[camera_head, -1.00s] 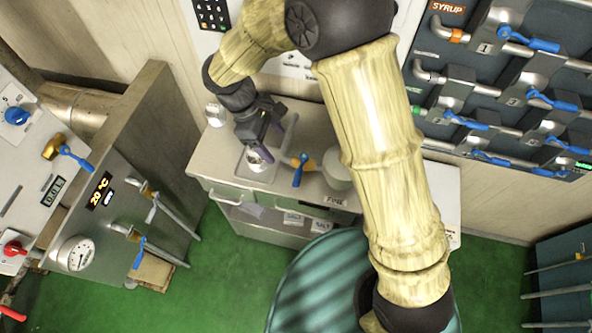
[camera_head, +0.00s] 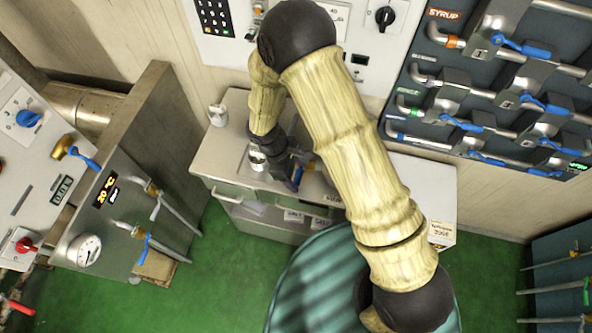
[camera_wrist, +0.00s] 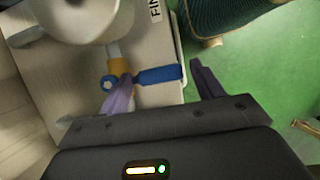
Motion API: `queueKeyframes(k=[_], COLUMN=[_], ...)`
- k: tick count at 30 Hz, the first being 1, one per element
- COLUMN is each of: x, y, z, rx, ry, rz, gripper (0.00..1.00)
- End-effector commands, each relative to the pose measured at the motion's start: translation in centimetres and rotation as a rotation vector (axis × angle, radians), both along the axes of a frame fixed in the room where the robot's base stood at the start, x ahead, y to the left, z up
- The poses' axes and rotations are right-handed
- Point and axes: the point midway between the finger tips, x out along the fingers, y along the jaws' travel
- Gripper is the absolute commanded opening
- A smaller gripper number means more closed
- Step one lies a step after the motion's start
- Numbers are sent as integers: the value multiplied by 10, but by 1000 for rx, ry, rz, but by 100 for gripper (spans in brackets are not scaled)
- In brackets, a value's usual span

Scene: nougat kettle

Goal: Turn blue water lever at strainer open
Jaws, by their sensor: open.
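The blue water lever (camera_wrist: 160,75) sits on an orange-brass valve (camera_wrist: 118,67) at the counter edge, in the wrist view. Its handle points right, from a round hub toward the green floor side. My gripper (camera_wrist: 162,76) is open; its left purple finger overlaps the valve near the hub and its right finger is just beyond the handle's tip. I cannot tell whether either finger touches it. A pale round bowl (camera_wrist: 88,12), perhaps the strainer, is beside the valve. In the head view my gripper (camera_head: 292,176) is low at the counter front, and my arm mostly hides the valve and bowl.
The counter (camera_head: 222,160) carries a small metal cup (camera_head: 258,160) close to my gripper and another container (camera_head: 217,115) behind. A large striped teal vessel (camera_head: 310,283) stands in front. Syrup pipes with blue levers (camera_head: 522,48) are on the right wall. Green floor lies left.

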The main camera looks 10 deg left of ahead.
Motion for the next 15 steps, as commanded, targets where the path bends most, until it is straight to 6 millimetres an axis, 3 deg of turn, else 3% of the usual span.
queueKeyframes(k=[7,15], x=[0,0], y=[0,1], z=[-1,0], rx=[0,0], ry=[0,0], rz=[0,2], gripper=[64,11])
